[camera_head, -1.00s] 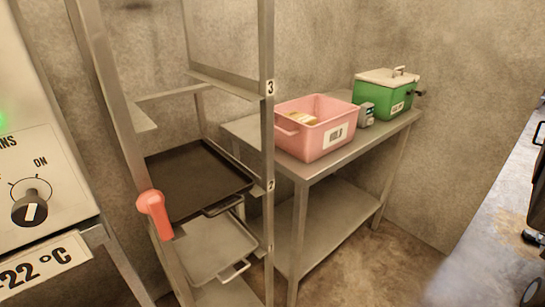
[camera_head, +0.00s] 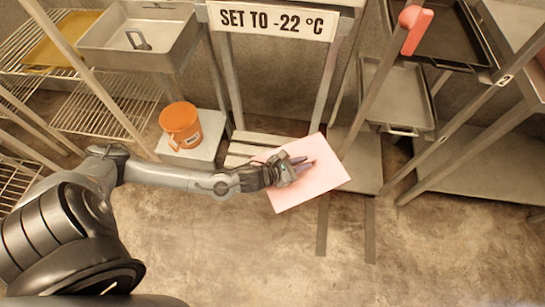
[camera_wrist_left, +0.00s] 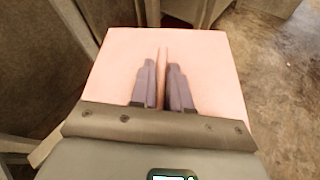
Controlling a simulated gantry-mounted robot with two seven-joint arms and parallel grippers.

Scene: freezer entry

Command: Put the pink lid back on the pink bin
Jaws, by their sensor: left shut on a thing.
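The pink lid (camera_head: 318,178) is a flat, light pink square held out above the floor near the middle of the head view. My left gripper (camera_head: 299,166) is over it, shut on its thin raised pink handle. In the left wrist view the lid (camera_wrist_left: 205,60) fills the space ahead, and its ridge stands between the two fingers of my left gripper (camera_wrist_left: 162,78). The pink bin is not clearly visible now; only a pinkish sliver shows at the right edge of the head view. My right gripper is not in view.
An orange bucket (camera_head: 181,125) sits on a low stand at left. Wire shelves (camera_head: 105,100) are farther left. The floor (camera_head: 440,250) in front is open.

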